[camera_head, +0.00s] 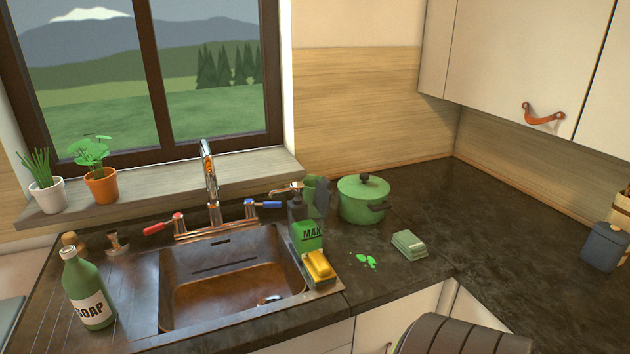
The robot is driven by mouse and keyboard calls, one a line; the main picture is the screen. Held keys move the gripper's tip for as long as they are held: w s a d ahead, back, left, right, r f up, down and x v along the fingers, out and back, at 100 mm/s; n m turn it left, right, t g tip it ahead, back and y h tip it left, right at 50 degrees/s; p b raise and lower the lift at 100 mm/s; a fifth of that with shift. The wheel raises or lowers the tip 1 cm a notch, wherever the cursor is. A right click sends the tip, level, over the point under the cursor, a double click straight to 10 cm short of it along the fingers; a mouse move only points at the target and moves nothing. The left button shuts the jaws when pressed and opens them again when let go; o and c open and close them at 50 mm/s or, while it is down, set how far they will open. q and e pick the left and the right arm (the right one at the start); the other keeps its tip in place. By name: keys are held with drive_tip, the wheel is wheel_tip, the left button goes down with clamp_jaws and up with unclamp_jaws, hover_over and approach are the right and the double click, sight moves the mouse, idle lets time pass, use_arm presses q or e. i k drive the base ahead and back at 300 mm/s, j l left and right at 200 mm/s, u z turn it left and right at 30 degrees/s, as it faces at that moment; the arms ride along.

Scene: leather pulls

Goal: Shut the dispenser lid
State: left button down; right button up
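A green box marked MAX (307,237) stands at the right rim of the sink. Just behind it is a dark pump-topped bottle (296,208). Close to these stand a green vessel and a dark grey upright flap (322,197); they overlap, so I cannot tell which part is the dispenser lid or how far it is open. A green SOAP bottle (87,290) stands left of the sink. Neither of my grippers shows in the head view.
A green lidded pot (363,199), a yellow sponge (319,267), a pale green block (409,244) and green spots (366,260) are right of the sink (232,290). A dark ribbed shape (462,336) is at the bottom edge. The right counter is mostly clear.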

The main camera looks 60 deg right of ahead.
sight(322, 199)
drive_tip(key=z, duration=1.8)
